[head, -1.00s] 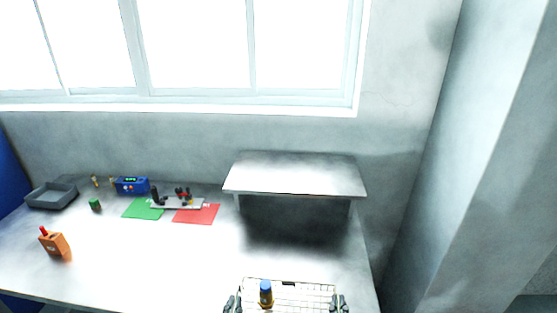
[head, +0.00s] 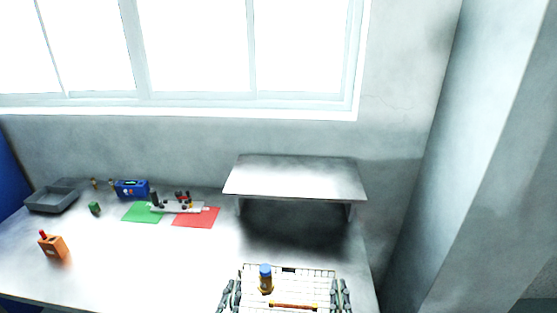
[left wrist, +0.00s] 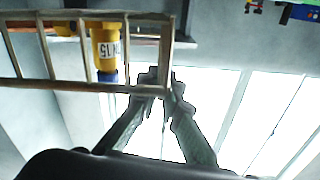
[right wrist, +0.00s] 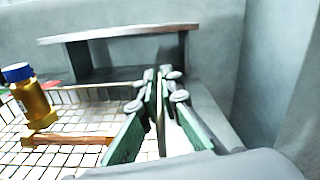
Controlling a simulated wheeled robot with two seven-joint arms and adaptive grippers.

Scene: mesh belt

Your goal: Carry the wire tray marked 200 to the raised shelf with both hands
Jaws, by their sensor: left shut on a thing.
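The wire tray (head: 325,300) is at the bottom of the head view, in front of the raised shelf (head: 295,178). A dark tag shows on its far rim, but its marking is not readable. A yellow-brown bottle with a blue cap (head: 265,280) stands in the tray, beside an orange-brown bar (head: 293,305). My left gripper (head: 228,290) is shut on the tray's left side, seen close in the left wrist view (left wrist: 160,80). My right gripper (head: 343,290) is at the right side; the right wrist view shows its fingers (right wrist: 160,80) closed around the rim. The shelf top is empty.
Further left are a blue device (head: 131,189), a grey bin (head: 52,200) and an orange block (head: 53,246). The table's left front is clear.

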